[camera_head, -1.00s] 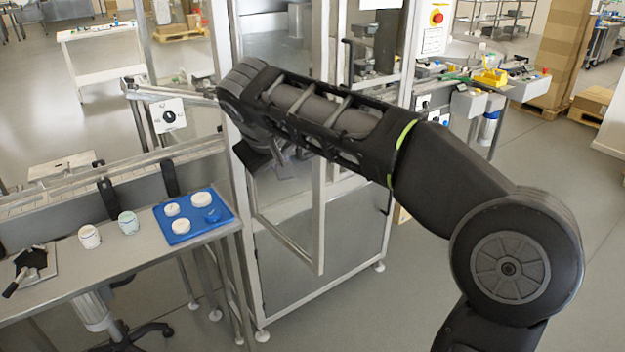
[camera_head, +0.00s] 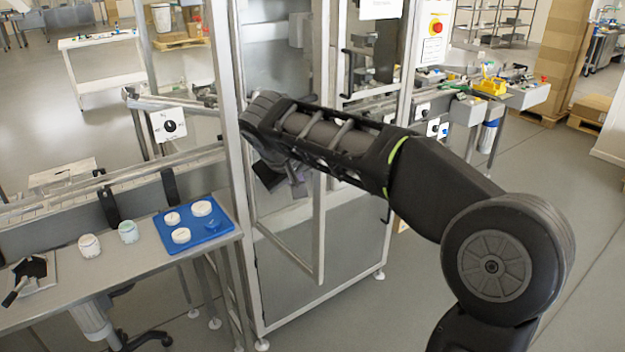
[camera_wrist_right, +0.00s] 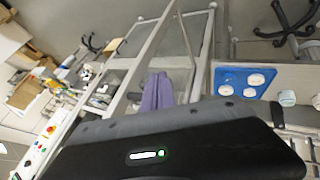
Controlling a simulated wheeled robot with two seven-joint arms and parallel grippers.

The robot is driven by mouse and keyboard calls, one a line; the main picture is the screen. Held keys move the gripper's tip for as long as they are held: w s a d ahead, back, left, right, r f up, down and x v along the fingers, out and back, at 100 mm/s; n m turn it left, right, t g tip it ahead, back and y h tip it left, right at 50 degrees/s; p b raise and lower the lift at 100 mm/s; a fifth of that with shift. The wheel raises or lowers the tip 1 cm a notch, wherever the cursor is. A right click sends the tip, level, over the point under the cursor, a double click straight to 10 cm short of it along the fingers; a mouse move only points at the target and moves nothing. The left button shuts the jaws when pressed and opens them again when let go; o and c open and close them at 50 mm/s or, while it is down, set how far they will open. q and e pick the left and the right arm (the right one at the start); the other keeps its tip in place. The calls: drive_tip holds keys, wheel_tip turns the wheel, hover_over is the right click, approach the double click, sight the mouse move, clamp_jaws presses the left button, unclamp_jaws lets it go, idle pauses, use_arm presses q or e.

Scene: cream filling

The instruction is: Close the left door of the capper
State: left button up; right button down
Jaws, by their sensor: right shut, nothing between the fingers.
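The capper (camera_head: 238,200) is a tall metal-framed cabinet with clear panels in the middle of the head view. Its left door (camera_head: 319,235), a framed clear panel, stands swung out from the cabinet, open. My right arm reaches across from the right. My right gripper (camera_head: 290,182) points down at the door's upper part, mostly hidden behind my own wrist. In the right wrist view its grey-purple fingers (camera_wrist_right: 157,92) are together and empty, near the metal frame bars. I cannot tell whether they touch the door. My left gripper is not in view.
A steel table at the left carries a blue tray (camera_head: 215,232) with several white lids, two small jars (camera_head: 89,246) and a black tool (camera_head: 28,270). A red emergency button (camera_head: 436,28) is on the capper's right post. Open floor lies in front and right.

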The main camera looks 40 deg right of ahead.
drive_tip(key=shift+w+d+f+p, duration=0.3)
drive_tip(key=shift+d+f, duration=0.15)
drive_tip(key=shift+d, duration=0.45)
drive_tip(key=shift+w+d+f+p, duration=0.3)
drive_tip(key=shift+d+f, duration=0.1)
drive_tip(key=shift+d, duration=0.5)
drive_tip(key=shift+w+d+f+p, duration=0.3)
drive_tip(key=shift+d+f, duration=0.15)
drive_tip(key=shift+d, duration=0.45)
drive_tip(key=shift+s, duration=0.1)
